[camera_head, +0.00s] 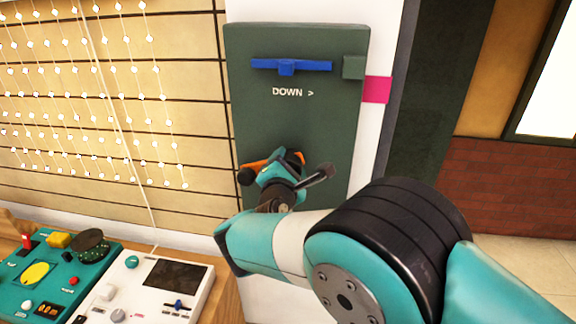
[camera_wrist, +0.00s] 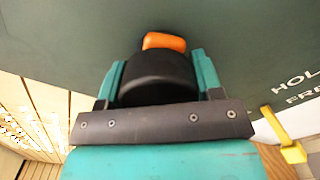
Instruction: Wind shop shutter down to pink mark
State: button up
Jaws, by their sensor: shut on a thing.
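A dark green panel (camera_head: 300,125) on the wall bears a blue bar (camera_head: 312,65) near its top, above the words "DOWN >". A small green block (camera_head: 353,67) sits at the panel's right edge. The pink mark (camera_head: 377,90) is beside the edge, slightly lower than the blue bar and block. My gripper (camera_head: 279,172) is at the lower part of the panel, shut on the black knob (camera_wrist: 158,78) of an orange crank (camera_wrist: 164,42). The crank also shows in the head view (camera_head: 257,162), partly hidden by my gripper.
A yellow lever (camera_wrist: 291,153) stands out right of my gripper in the wrist view, near partly cut-off lettering. Lower left, a teal control box (camera_head: 55,275) and a white one (camera_head: 150,285) stand on a wooden counter. Strings of lights hang on the slatted wall.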

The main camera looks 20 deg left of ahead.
jog(key=shift+f+m+b, duration=0.2)
jog(key=shift+m+b, duration=0.3)
jog(key=shift+b, duration=0.3)
jog(key=m+b, duration=0.2)
jog(key=b, duration=0.1)
jog(key=shift+f, duration=0.15)
jog(key=m+b, duration=0.6)
jog(key=b, duration=0.2)
jog(key=m+b, duration=0.4)
jog(key=b, duration=0.1)
jog(key=shift+r+m, duration=0.25)
jog(key=shift+m, duration=0.15)
jog(key=m+b, duration=0.4)
jog(key=shift+r, duration=0.3)
jog(key=shift+m, duration=0.3)
jog(key=shift+r, duration=0.1)
jog(key=o, duration=1.3)
jog(key=shift+c, duration=0.2)
